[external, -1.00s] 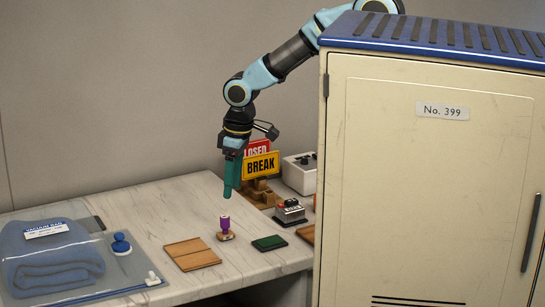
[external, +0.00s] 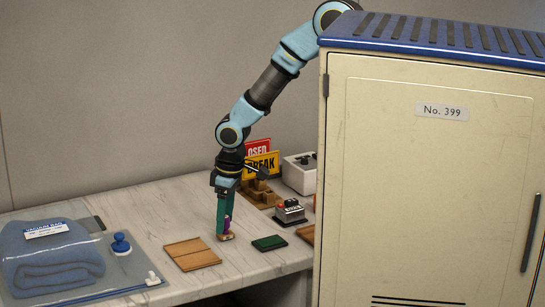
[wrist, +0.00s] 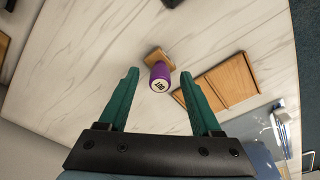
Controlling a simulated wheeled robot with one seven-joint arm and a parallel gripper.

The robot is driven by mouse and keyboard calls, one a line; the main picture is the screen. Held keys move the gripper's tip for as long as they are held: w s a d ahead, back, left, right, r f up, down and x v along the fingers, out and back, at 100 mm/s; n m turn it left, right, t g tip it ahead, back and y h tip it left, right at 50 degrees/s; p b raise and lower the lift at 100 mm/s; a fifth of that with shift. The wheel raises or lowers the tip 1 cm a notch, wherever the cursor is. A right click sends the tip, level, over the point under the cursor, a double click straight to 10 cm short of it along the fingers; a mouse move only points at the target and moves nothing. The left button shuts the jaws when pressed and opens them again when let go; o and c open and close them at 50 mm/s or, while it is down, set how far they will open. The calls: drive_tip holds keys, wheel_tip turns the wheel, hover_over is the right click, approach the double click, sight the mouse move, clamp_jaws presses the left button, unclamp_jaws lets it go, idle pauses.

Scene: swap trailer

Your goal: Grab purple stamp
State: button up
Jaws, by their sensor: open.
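The purple stamp (wrist: 159,77) has a purple handle and a wooden base, and stands on the white marble counter. In the wrist view it sits just beyond and between the two teal fingertips of my gripper (wrist: 158,82), which is open and empty. In the external view my gripper (external: 223,232) points down at the stamp (external: 229,226), and its fingers partly hide the handle. I cannot tell there whether they touch it.
A wooden board (external: 192,254) lies left of the stamp and a green pad (external: 269,243) right of it. A counter device (external: 290,211) and signs (external: 262,163) stand behind. A bagged blue towel (external: 50,255) lies at left. A tall cabinet (external: 430,160) blocks the right.

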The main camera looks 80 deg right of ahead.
drive_tip(key=shift+f, duration=0.1)
clamp_jaws()
idle(0.5)
